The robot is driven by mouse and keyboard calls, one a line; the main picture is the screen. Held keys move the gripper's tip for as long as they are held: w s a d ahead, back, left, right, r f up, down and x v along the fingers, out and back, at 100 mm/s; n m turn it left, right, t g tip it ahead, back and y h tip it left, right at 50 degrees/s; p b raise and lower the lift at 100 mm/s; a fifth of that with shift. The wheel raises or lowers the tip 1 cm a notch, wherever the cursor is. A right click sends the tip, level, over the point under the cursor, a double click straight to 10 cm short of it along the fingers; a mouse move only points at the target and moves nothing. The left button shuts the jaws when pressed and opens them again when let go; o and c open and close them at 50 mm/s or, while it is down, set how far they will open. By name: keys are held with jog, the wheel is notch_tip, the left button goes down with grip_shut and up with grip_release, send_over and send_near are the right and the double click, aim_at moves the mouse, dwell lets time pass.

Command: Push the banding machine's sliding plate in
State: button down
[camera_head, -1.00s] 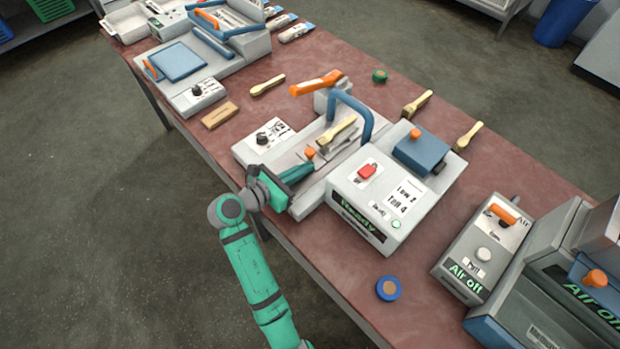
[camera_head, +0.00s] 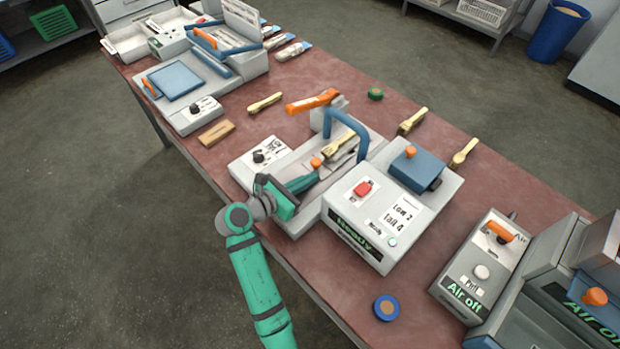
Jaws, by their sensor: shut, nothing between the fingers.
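The banding machine (camera_head: 377,226) stands mid-table, with a blue arch (camera_head: 348,122) over its channel. Its sliding plate (camera_head: 329,172) lies in the channel, with an orange knob (camera_head: 316,162) at its near end. A yellow-bristled wooden-handled piece (camera_head: 340,146) lies on the plate, its far end near the arch. My gripper (camera_head: 312,180) is shut and empty, low over the near end of the channel. Its fingertips are right by the knob end of the plate; I cannot tell whether they touch. The gripper hides part of the channel's near end.
A dial panel (camera_head: 262,156) is left of the channel, and the machine's box with a red button (camera_head: 363,188) is right. A blue roll (camera_head: 387,308) lies near the table's front edge.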

jog(key=v, duration=0.9)
jog(key=f+v, duration=0.1)
jog(key=v, duration=0.3)
jog(key=shift+s+a+r, duration=0.1)
jog(key=shift+s+a, duration=0.1)
jog(key=shift+a, duration=0.05)
